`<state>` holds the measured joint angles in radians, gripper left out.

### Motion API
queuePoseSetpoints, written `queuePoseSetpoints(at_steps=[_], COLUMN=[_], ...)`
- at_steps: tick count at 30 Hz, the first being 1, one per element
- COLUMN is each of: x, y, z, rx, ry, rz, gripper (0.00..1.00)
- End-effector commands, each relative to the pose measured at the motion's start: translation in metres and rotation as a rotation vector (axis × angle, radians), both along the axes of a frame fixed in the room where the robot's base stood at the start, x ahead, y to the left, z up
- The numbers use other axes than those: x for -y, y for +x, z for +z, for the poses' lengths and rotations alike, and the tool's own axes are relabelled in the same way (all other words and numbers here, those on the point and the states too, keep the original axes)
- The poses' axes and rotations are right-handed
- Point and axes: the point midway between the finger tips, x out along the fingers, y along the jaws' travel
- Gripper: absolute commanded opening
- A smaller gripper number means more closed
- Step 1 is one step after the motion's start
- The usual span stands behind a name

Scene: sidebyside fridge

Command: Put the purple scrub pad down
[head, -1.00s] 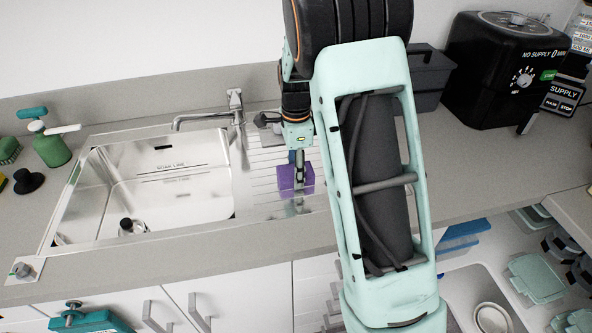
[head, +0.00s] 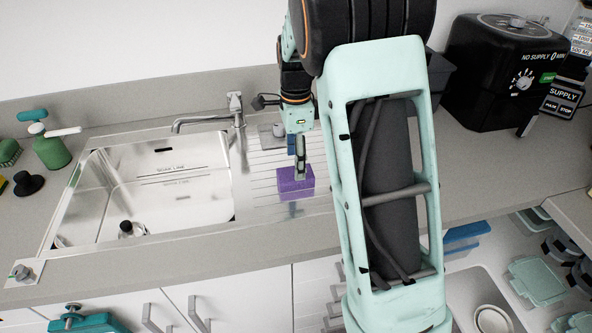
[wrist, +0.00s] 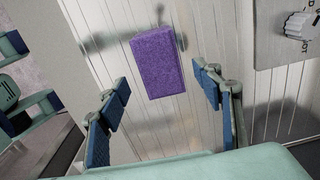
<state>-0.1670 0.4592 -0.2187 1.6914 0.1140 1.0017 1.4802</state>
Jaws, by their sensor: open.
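The purple scrub pad (head: 295,181) rests on the ribbed metal drainboard (head: 262,165), right of the sink basin. In the wrist view the pad (wrist: 157,64) lies beyond the fingertips, with drainboard showing around it. My gripper (head: 299,168) is just above the pad in the head view. In the wrist view my gripper (wrist: 161,95) has its blue-padded fingers spread apart with nothing between them.
The sink basin (head: 150,190) and faucet (head: 235,115) are to the left. A green bottle (head: 51,150) stands at the far left. A black machine (head: 505,70) stands at the back right. A knob (wrist: 298,25) shows in the wrist view.

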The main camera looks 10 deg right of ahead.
Motion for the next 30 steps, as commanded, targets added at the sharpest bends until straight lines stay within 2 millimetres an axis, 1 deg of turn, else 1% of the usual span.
queuePoseSetpoints(at_steps=[1,3,6,10,15,26,28,30], x=[0.0,0.0,0.0,0.0,0.0,0.0,0.003,0.011], y=[0.0,0.001,0.001,0.0,-0.001,-0.001,0.0,0.0], z=[0.013,0.028,0.046,0.061,0.069,0.068,0.07,0.075], rx=[0.004,0.004,0.003,0.001,-0.001,-0.001,0.003,0.018], ry=[0.0,0.0,0.0,0.0,0.0,0.0,-0.005,-0.025], rz=[0.001,0.001,0.001,0.001,0.001,0.0,0.002,0.009], gripper=[0.6,0.6,0.6,0.6,0.6,0.6,0.6,0.6])
